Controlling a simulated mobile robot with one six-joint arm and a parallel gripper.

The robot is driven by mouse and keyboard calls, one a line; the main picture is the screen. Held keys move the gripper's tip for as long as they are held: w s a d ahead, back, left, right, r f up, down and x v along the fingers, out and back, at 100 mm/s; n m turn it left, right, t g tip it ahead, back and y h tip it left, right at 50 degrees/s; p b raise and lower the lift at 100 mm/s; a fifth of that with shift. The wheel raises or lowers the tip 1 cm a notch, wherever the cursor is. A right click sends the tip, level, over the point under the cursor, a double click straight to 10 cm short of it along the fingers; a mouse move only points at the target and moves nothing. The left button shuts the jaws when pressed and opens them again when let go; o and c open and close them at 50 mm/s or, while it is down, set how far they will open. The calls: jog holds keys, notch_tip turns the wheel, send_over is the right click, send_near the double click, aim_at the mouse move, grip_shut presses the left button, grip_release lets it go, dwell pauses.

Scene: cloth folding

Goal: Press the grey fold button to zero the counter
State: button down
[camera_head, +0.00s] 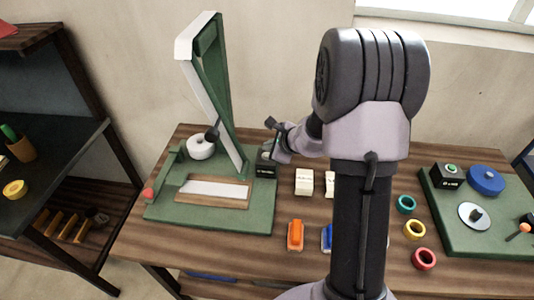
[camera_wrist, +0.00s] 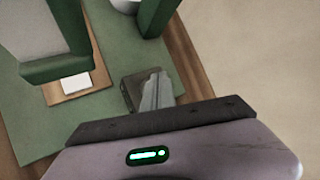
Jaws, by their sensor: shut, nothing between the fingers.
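A dark box (camera_head: 264,171) with small pale marks on its front stands at the right back of a green board, beside the folding frame. The marks are too small to read. The box also shows in the wrist view (camera_wrist: 131,91). My gripper (camera_head: 271,156) is shut and empty, with its fingertips pointing down at the top of this box. In the wrist view the shut fingers (camera_wrist: 156,88) overlap the box's right side. The fingers cover most of the box top, so I cannot make out the grey button or tell whether they touch it.
The green folding frame (camera_head: 222,85) stands raised just left of my gripper. A white cloth (camera_head: 215,188) lies on a wooden plate below it. Coloured rings and another green board (camera_head: 466,235) are at right.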

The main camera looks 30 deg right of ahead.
notch_tip(320, 180, up, 5)
jog(key=p, duration=0.4)
jog(key=shift+r, duration=0.1)
dwell(0.6)
